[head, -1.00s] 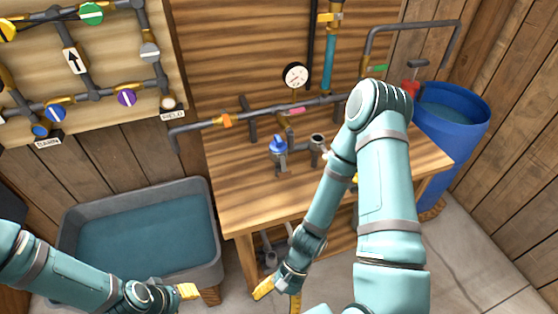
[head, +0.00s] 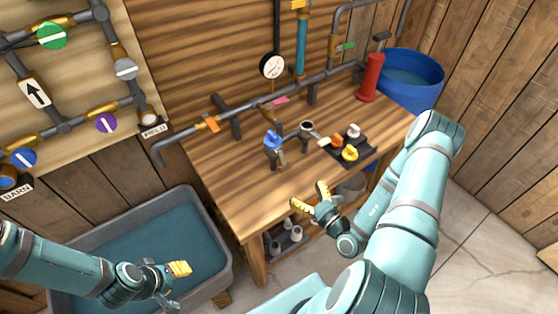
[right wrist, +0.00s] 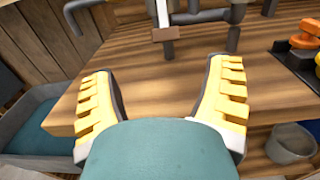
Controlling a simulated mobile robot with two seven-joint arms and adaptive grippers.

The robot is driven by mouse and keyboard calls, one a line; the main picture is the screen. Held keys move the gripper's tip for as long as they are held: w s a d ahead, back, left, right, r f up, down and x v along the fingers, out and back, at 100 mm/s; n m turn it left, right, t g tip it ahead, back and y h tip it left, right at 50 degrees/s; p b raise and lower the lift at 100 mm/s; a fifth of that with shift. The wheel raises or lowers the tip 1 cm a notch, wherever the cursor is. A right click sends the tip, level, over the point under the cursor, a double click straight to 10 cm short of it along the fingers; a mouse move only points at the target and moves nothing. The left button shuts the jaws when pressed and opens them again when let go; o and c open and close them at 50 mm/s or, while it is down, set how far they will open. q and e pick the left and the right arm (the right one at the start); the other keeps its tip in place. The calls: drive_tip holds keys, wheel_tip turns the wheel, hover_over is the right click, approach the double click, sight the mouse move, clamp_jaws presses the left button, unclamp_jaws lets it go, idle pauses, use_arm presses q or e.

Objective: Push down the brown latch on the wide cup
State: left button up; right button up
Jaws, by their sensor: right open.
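A grey, open-mouthed cup fitting (head: 306,127) stands on the wooden table, with a pale lever (head: 321,141) at its right side. To its left is a blue-topped fitting (head: 273,142) with a small brownish lever (head: 281,157). I cannot tell for sure which is the brown latch. In the right wrist view a pale lever with a brown edge (right wrist: 163,34) hangs at top middle. My right gripper (head: 311,197) is open and empty at the table's front edge, in front of and apart from both fittings. My left gripper (head: 180,269) is over the grey tub; its opening is unclear.
A black tray (head: 357,147) with orange, yellow and white pieces lies right of the fittings. A red cylinder (head: 370,77) stands at the back right, by a blue barrel (head: 413,66). A pipe (head: 250,113) with a gauge runs behind. The table's front left is clear.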

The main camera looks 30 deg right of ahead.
sight(286, 168)
drive_tip(key=shift+h, duration=0.3)
drive_tip(key=w, duration=1.3)
drive_tip(key=shift+w+a, duration=0.25)
drive_tip(key=shift+w, duration=0.1)
clamp_jaws()
